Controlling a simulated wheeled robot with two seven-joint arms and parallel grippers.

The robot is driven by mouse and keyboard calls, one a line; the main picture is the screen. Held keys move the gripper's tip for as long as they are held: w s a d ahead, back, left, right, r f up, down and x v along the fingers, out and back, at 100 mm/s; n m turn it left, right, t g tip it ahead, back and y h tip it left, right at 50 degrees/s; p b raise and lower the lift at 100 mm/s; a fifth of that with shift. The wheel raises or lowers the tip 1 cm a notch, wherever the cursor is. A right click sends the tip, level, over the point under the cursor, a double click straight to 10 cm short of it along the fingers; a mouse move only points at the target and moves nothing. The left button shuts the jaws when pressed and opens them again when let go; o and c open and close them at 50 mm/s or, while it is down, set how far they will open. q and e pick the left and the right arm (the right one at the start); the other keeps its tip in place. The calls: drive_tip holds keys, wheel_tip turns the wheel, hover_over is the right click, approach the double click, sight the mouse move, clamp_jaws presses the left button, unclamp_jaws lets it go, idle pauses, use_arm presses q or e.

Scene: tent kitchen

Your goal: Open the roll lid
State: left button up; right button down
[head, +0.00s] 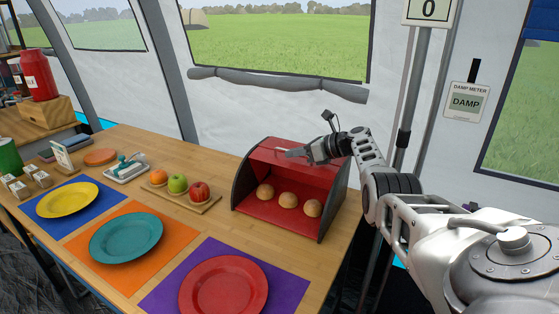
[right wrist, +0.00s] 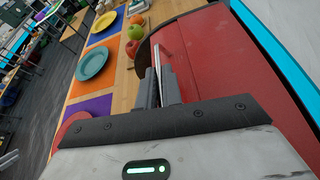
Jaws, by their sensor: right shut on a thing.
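The bread box (head: 236,198) has dark side walls and a red inside, and stands at the right end of the wooden table. Its red roll lid (head: 272,160) is raised to the upper part of the box, so the front is open. Three round rolls (head: 287,200) show inside. My right gripper (head: 292,153) is at the lid from above and right, shut on the lid's handle. In the right wrist view a thin silver handle (right wrist: 157,58) runs between the fingers, beside the red surface of the box. My left gripper is not in view.
A wooden board (head: 208,208) with an orange and two apples lies left of the box. Yellow, teal and red plates (head: 222,288) lie on coloured mats along the front. The tent wall and a grey pole (head: 408,110) stand close behind and right.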

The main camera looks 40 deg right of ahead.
drive_tip(key=shift+d, duration=0.15)
drive_tip(key=c, duration=1.6)
unclamp_jaws()
drive_tip(key=shift+o, duration=0.2)
drive_tip(key=shift+s+d+r, duration=0.1)
drive_tip(key=shift+s, duration=0.05)
use_arm(q)
drive_tip(key=p, duration=0.1)
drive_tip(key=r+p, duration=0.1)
drive_tip(key=p, duration=0.1)
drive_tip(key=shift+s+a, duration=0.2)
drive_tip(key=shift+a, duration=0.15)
use_arm(e)
drive_tip(key=v, duration=1.5)
drive_tip(key=shift+s, duration=0.2)
drive_tip(key=shift+d+r, duration=0.1)
